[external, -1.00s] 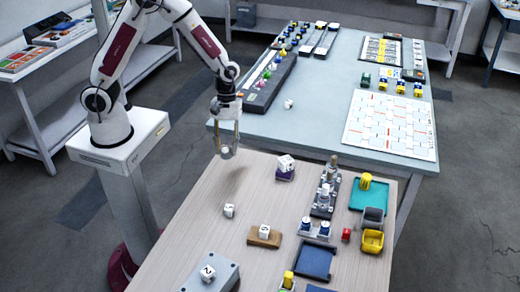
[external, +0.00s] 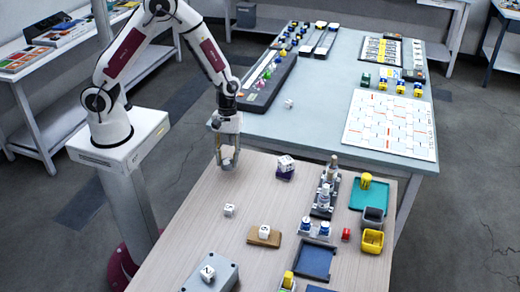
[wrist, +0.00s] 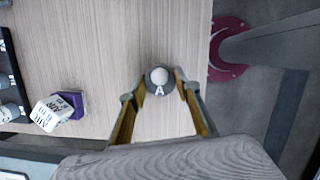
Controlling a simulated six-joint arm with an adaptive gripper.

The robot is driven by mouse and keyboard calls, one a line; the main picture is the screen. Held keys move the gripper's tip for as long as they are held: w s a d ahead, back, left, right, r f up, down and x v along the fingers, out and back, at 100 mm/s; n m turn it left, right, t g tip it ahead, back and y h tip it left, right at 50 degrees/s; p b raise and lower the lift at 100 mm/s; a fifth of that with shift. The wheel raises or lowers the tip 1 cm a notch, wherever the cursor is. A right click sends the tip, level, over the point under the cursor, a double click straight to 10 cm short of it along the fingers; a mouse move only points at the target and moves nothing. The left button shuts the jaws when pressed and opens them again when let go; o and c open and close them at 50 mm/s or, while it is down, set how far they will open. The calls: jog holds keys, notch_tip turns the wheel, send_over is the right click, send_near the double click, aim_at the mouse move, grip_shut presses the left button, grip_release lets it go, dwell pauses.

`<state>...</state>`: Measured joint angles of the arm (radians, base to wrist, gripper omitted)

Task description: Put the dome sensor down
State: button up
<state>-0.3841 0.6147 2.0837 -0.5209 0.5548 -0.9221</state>
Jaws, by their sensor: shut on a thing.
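The dome sensor (wrist: 159,77) is a small grey round piece with a pale dome top and a white letter A on its side. My gripper (wrist: 157,90) is shut on it, with one finger on each side. In the external view my gripper (external: 228,162) points straight down at the far left corner of the wooden table (external: 190,220). The sensor is low over the bare wood there. I cannot tell whether its underside touches the table.
A white lettered cube on a purple block (external: 285,171) stands to the right of my gripper. A small white cube (external: 229,210) lies nearer the front. The table's left edge is close to my gripper. Bare wood surrounds the spot.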

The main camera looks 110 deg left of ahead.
aim_at(228, 165)
jog(key=shift+f, duration=1.45)
jog(key=shift+f, duration=0.15)
jog(key=o, duration=1.2)
jog(key=shift+v, duration=6.15)
